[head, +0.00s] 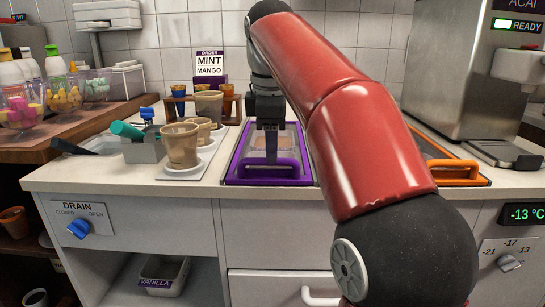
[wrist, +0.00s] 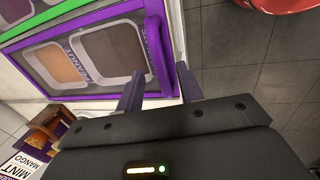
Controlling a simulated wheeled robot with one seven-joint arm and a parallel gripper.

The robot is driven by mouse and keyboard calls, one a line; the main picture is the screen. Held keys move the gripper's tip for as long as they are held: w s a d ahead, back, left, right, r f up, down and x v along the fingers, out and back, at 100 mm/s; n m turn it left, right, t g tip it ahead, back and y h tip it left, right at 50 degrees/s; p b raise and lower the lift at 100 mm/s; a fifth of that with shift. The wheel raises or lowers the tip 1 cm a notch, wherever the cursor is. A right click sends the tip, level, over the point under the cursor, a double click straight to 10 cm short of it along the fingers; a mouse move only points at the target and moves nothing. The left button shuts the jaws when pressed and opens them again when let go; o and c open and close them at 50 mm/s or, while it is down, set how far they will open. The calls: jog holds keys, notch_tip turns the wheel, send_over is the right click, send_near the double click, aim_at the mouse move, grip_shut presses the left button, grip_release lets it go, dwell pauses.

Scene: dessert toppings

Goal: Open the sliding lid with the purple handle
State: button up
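The sliding lid (head: 240,150) is a clear panel with a purple frame, set in the counter. Its purple handle (head: 262,173) is a raised bar at the front edge. In the wrist view the handle (wrist: 160,45) lies near the fingertips, and two tubs, one tan and one dark, show beside a label reading PEANUT. My gripper (head: 271,158) points down at the lid, close to the handle. In the wrist view its two fingers (wrist: 157,75) are apart, with the handle's end near the gap. I cannot tell whether they touch it.
Left of the lid stand tan cups (head: 180,145) in a holder and a grey caddy (head: 143,146). A MINT MANGO order sign (head: 209,65) stands behind. An orange handle (head: 455,172) is at the right. A green frame edge (wrist: 62,22) borders the purple lid. My red arm hides the counter's middle.

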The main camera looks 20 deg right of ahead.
jog(key=shift+w+f, duration=0.2)
jog(key=shift+f, duration=0.85)
grip_shut()
